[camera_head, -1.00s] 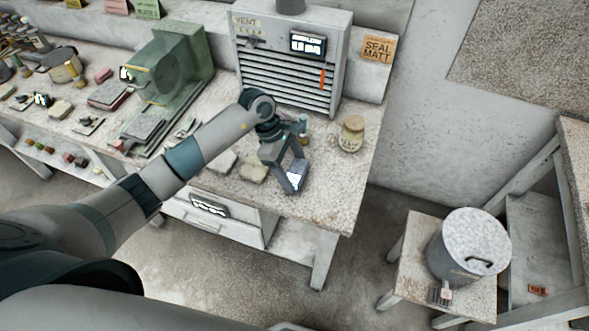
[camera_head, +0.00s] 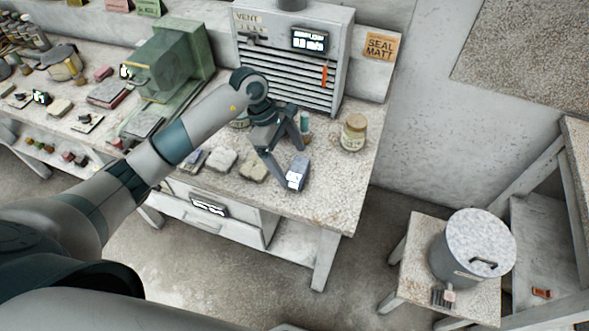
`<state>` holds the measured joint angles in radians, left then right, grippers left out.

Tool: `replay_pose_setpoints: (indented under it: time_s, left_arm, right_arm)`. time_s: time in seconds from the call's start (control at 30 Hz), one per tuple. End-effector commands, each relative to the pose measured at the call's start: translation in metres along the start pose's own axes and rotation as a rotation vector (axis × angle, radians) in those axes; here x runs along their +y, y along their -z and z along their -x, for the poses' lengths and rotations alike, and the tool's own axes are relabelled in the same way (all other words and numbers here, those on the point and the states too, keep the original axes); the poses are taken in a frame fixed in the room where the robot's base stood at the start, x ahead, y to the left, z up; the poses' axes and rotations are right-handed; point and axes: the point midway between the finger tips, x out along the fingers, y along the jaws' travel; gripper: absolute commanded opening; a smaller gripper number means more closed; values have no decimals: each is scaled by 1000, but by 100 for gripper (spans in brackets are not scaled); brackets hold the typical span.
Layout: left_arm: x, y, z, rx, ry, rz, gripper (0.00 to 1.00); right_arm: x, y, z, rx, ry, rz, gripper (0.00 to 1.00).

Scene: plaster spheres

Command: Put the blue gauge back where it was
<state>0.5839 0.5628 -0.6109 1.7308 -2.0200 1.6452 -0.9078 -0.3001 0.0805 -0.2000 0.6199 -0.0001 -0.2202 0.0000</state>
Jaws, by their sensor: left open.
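The blue gauge (camera_head: 299,172) is a small blue-grey block with a lit white display. It is on the speckled workbench (camera_head: 335,195), near the front edge at the right end. My left gripper (camera_head: 297,166) is open, with its dark fingers spread wide around the gauge. One finger reaches down the gauge's left side and the other is behind it. Whether either finger still touches it I cannot tell. My right gripper is not in view.
Grey stone-like pieces (camera_head: 253,166) lie left of the gauge. A lidded jar (camera_head: 354,133) and a small teal-topped bottle (camera_head: 304,124) stand behind it. The slatted vent unit (camera_head: 290,65) backs the bench. A lidded grey bucket (camera_head: 470,250) stands on a stool at right.

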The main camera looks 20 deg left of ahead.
Motion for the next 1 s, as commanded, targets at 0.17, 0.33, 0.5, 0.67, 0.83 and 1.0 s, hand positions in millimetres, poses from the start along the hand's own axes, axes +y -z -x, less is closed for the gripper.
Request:
replay_pose_setpoints:
  time_s: [0.17, 0.33, 0.5, 0.67, 0.83, 1.0]
  left_arm:
    - [1, 3, 31, 3, -5, -3, 89]
    - [1, 2, 58, 1, -4, -1, 89]
    - [0, 1, 73, 1, -1, 0, 89]
    - [0, 0, 77, 0, 0, 1, 89]
    - [0, 0, 78, 0, 1, 1, 89]
    - [0, 0, 77, 0, 1, 1, 89]
  right_arm:
    - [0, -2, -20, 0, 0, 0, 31]
    - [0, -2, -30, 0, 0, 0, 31]
    - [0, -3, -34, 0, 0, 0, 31]
    - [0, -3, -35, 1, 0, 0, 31]
    - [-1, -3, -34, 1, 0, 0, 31]
    - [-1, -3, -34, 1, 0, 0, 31]
